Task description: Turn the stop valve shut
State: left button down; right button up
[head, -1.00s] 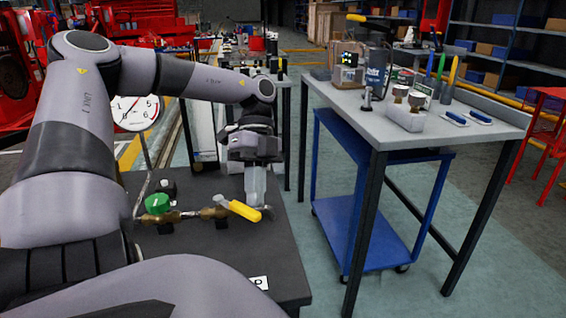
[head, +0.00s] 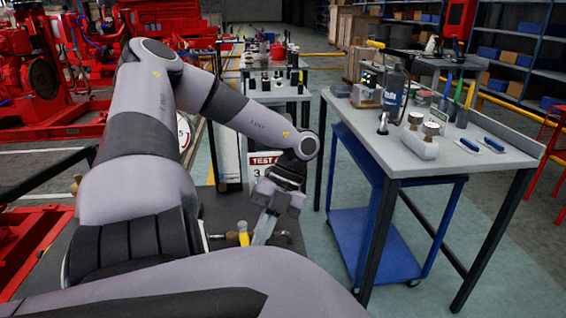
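The stop valve has a yellow lever (head: 244,238) on a brass pipe line over the dark bench. The lever shows only as a short stub, and my arm hides its lower part. The green knob and most of the pipe are hidden behind my arm. My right gripper is not in view.
A dial gauge (head: 184,132) is mostly hidden behind my arm. A TEST sign (head: 265,160) stands behind the gripper. A grey workbench (head: 455,150) with tools and a blue cart (head: 375,245) stand at right. Floor between the benches is clear.

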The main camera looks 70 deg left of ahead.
pick_arm(q)
jog(key=shift+s+m+y, duration=0.25)
jog(key=shift+m+y, duration=0.05)
jog(key=shift+m, duration=0.1)
jog(key=shift+s, duration=0.15)
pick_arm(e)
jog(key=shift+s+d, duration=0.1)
pick_arm(q)
jog(key=shift+m, duration=0.3)
